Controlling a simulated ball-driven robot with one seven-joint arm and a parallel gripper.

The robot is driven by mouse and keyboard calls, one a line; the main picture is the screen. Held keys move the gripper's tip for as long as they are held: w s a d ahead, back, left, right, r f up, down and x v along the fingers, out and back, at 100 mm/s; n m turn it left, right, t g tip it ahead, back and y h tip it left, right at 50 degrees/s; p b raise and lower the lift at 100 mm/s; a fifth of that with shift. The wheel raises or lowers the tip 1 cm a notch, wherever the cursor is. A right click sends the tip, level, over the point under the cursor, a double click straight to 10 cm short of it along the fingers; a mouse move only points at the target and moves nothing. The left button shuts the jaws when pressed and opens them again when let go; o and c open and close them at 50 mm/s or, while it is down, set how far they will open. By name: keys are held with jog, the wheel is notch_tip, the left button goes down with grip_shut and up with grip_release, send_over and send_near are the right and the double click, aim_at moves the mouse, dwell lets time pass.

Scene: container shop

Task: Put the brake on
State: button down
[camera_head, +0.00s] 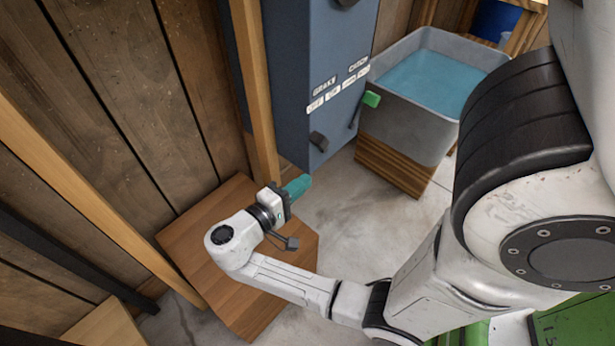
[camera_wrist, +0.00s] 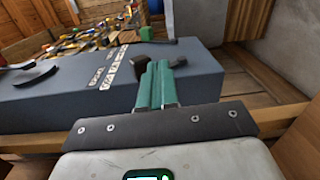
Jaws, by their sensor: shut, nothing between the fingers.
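A blue-grey cabinet (camera_head: 290,60) carries white labels (camera_head: 338,90) that read roughly "BRAKE" on the left and "CATCH" on the right. Below the brake label a dark knob or lever end (camera_head: 318,140) sticks out. Below the other label is a lever with a green handle (camera_head: 371,99). My gripper (camera_head: 304,182), with teal fingers, is shut and empty, low and in front of the cabinet. In the wrist view the fingertips (camera_wrist: 158,68) overlap the dark knob (camera_wrist: 139,63); I cannot tell whether they touch. The green handle (camera_wrist: 147,33) shows beyond them.
A grey tub (camera_head: 400,125) of blue content stands on a wooden base right of the cabinet. A wooden box (camera_head: 185,240) lies under my gripper. A wooden post (camera_head: 254,90) and plank wall (camera_head: 130,90) are at left. Bare floor (camera_head: 345,215) lies before the cabinet.

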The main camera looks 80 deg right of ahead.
aim_at(315, 145)
jog(key=w+a+f+g+h+b, duration=0.2)
jog(key=w+f+h+b, duration=0.3)
jog(key=b, duration=0.4)
jog(key=shift+w+f+m+g, duration=0.3)
jog(key=shift+w+f+g, duration=0.1)
jog(key=shift+w+g, duration=0.25)
jog(key=shift+s+a, duration=0.1)
jog(key=shift+h, duration=0.3)
jog(key=x, duration=1.4)
jog(key=shift+f+b, duration=0.1)
jog(key=shift+b, duration=0.25)
